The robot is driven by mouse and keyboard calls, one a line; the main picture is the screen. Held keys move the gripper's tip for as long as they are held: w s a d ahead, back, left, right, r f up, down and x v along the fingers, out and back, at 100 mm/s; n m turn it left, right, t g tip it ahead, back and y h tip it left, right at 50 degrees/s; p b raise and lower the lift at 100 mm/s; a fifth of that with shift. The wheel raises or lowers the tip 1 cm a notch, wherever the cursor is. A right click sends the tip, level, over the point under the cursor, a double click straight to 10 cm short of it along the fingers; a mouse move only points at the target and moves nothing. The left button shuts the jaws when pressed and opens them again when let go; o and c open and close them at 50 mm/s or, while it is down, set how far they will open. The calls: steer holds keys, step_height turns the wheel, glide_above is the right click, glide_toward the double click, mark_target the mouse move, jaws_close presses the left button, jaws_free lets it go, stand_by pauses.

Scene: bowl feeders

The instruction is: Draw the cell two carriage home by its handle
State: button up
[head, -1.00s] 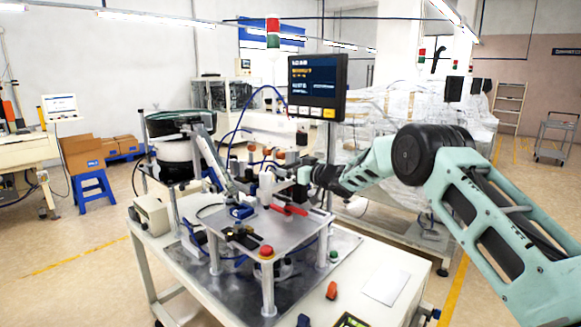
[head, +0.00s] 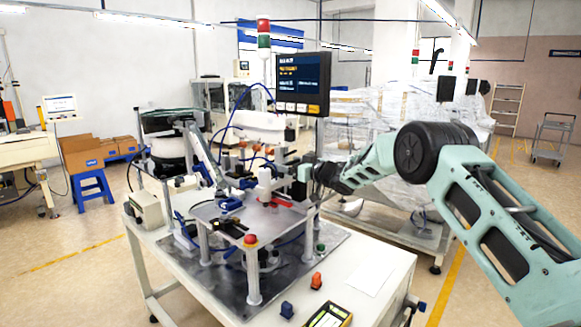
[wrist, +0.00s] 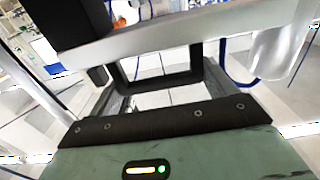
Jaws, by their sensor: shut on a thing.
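My gripper (head: 304,173) is at the right side of the raised metal fixture plate (head: 222,212), reaching in from the right. It is shut on the dark handle of the carriage; the dark handle frame (wrist: 155,80) shows in the wrist view between the jaws. A pale bar (wrist: 170,32) crosses just beyond it. In the head view a white upright cylinder (head: 264,181) stands just left of my gripper, and a red part (head: 276,204) lies below it. The carriage's outline is small and partly hidden by my gripper. No cell number is readable.
A monitor (head: 304,84) stands behind the fixture. A bowl feeder (head: 168,135) is at the back left. A red button (head: 250,240) is at the plate's front corner. Wrapped machinery stands behind my arm.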

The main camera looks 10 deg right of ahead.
steer(key=shift+d+f, duration=0.1)
steer(key=shift+f, duration=0.1)
steer(key=o, duration=1.3)
steer(key=shift+s+r, duration=0.1)
steer(key=shift+c, duration=0.2)
steer(key=shift+s+d, duration=0.1)
steer(key=b+v, duration=0.5)
steer(key=v, duration=1.2)
steer(key=shift+b, duration=0.4)
steer(key=shift+s+d+r, duration=0.1)
